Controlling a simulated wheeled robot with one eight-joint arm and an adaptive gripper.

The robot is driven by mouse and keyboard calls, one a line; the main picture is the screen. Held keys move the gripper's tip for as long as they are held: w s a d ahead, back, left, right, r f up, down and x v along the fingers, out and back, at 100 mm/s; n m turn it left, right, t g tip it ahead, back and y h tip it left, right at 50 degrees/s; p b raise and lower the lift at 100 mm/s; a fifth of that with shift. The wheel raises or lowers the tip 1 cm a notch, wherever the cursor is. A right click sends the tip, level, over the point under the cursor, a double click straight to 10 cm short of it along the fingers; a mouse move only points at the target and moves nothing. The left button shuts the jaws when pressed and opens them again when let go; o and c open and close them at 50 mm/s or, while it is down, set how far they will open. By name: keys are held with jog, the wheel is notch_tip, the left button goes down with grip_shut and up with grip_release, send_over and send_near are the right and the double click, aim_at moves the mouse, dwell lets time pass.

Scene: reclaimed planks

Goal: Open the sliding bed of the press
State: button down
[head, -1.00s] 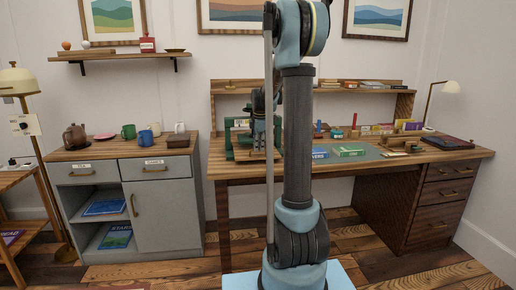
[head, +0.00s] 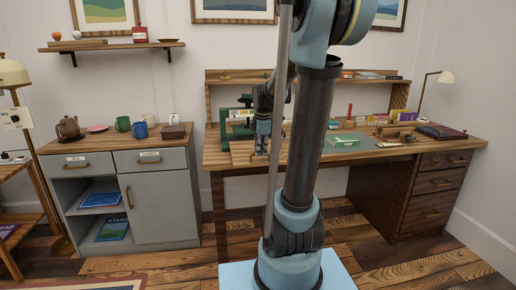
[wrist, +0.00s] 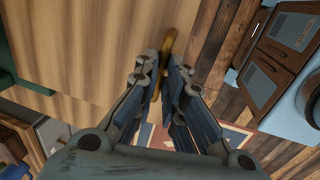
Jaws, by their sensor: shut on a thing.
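The green press (head: 226,133) stands on the left part of the desk in the head view. Its pale wooden sliding bed (head: 242,153) shows in front of it, extending toward the desk's front edge. My gripper (head: 262,152) points down at the bed's front right in the head view. In the wrist view the bed's wooden surface (wrist: 95,45) fills the upper left. A brass handle (wrist: 168,42) at the bed's edge runs between the fingers of my gripper (wrist: 168,72), which are shut on it. The handle's lower part is partly hidden by the fingers.
Open plank floor lies before the desk.

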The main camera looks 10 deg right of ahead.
jog(key=shift+s, duration=0.9)
jog(key=c, duration=1.7)
grip_release()
jog(key=shift+r, duration=0.1)
jog(key=r, duration=0.3)
jog(key=s+r, duration=0.1)
jog(key=r, duration=0.3)
jog(key=s+r, duration=0.1)
jog(key=r, duration=0.3)
jog(key=shift+s+r, duration=0.15)
jog(key=shift+r, duration=0.1)
jog(key=shift+s, duration=0.1)
jog(key=s+f+m, duration=0.6)
jog(key=s+f, duration=0.1)
jog(key=s+f+m, duration=0.6)
jog(key=s+f, duration=0.1)
jog(key=s+f+m, duration=0.5)
jog(key=s+f, duration=0.2)
jog(key=s, duration=0.1)
jog(key=shift+a+m, duration=0.25)
jog(key=shift+m, duration=0.15)
